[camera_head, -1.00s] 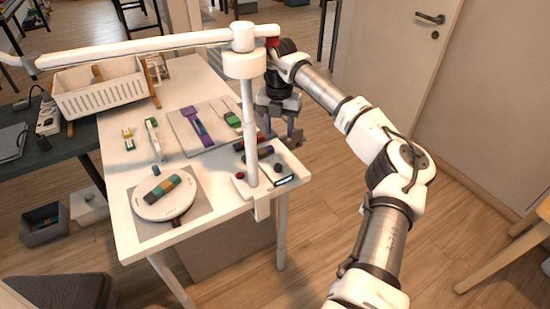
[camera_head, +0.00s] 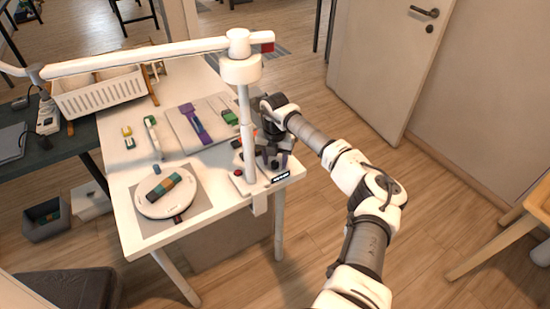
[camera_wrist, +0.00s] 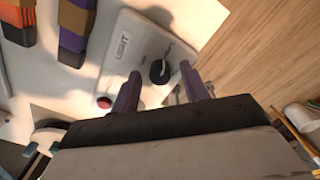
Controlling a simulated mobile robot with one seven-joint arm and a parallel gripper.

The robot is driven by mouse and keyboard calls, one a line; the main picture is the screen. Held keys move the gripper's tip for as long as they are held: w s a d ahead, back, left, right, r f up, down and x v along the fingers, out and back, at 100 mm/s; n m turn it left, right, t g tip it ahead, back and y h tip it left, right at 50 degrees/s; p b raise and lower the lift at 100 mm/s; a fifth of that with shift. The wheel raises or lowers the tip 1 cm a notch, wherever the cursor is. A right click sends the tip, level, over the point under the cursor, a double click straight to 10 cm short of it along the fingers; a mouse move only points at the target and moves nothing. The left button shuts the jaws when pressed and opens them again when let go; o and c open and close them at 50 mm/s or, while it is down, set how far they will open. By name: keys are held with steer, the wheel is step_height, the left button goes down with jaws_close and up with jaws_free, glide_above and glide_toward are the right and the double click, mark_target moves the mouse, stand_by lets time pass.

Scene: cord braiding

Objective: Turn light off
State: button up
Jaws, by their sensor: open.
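The white lamp control box (camera_head: 260,186) sits at the table's right front corner, at the foot of the lamp post. In the wrist view its pale top (camera_wrist: 128,50) carries a "LIGHT" label (camera_wrist: 123,47), a black round knob (camera_wrist: 158,72) and a red button (camera_wrist: 103,102). The red button also shows in the head view (camera_head: 238,173). My gripper (camera_wrist: 160,71) is open and points down over the box, one purple finger on each side of the knob. I cannot tell whether the fingers touch it. In the head view my gripper (camera_head: 275,163) partly hides the box.
The lamp post (camera_head: 246,125) stands just left of my gripper, with a long white lamp arm (camera_head: 140,55) above the table.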

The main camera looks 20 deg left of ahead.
jaws_close()
steer(key=shift+f+n+b, duration=0.1)
steer(key=shift+n+b, duration=0.3)
steer(key=shift+b, duration=0.05)
steer(key=shift+f+n+b, duration=0.1)
steer(key=shift+n+b, duration=0.8)
steer(key=shift+n, duration=0.1)
steer(key=n+b, duration=0.3)
steer(key=n, duration=0.1)
steer(key=shift+n, duration=0.3)
steer(key=n+b, duration=0.3)
steer(key=n, duration=0.1)
steer(key=shift+r+n+b, duration=0.2)
steer(key=shift+n+b, duration=0.65)
steer(key=shift+n, duration=1.45)
